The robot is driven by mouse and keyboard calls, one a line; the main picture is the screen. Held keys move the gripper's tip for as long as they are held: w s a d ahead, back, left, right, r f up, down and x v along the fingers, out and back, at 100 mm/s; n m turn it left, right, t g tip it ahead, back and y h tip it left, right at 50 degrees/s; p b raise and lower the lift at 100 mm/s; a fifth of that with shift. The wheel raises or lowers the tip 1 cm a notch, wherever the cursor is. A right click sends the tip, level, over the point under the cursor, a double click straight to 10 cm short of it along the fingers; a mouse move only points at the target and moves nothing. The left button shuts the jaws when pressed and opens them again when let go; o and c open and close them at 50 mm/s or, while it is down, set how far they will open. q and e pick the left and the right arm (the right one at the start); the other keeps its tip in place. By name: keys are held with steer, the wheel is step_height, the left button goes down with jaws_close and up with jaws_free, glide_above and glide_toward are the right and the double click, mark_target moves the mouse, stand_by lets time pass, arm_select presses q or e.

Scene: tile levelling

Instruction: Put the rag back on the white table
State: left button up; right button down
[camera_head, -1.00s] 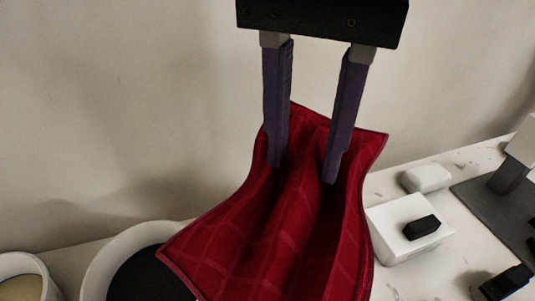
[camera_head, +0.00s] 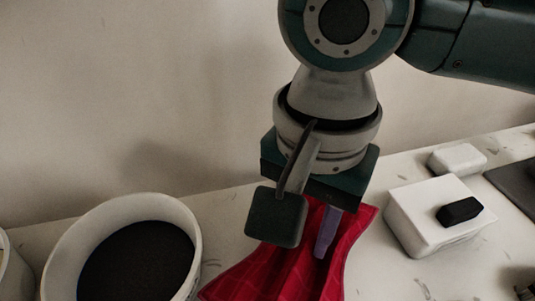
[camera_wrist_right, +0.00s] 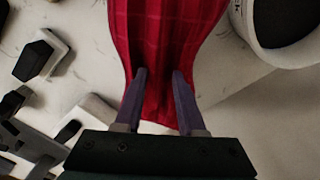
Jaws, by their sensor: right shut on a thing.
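The red checked rag (camera_head: 290,278) is pinched in my right gripper (camera_head: 318,248), and its creased cloth spreads down over the white table (camera_head: 395,282). In the head view one purple finger shows against the rag; the other is hidden behind the wrist. In the right wrist view the rag (camera_wrist_right: 165,25) runs up between and beyond the two purple fingers of my right gripper (camera_wrist_right: 160,73). I cannot tell how much of the cloth rests on the table. My left gripper is not in view.
A white bucket with dark contents (camera_head: 62,262) stands left of the rag. A white block (camera_head: 425,235) with a black piece (camera_head: 460,211) on it stands to the right. A smaller white block (camera_head: 457,158) and a dark mat (camera_head: 515,180) lie farther right. The wall is behind.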

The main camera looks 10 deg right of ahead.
mark_target(301, 250)
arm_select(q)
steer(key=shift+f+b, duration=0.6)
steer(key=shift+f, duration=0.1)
arm_select(e)
step_height(301, 250, down, 4)
steer(key=shift+f, duration=0.1)
steer(key=shift+f, duration=0.15)
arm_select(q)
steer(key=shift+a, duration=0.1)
arm_select(e)
steer(key=c, duration=0.5)
jaws_free()
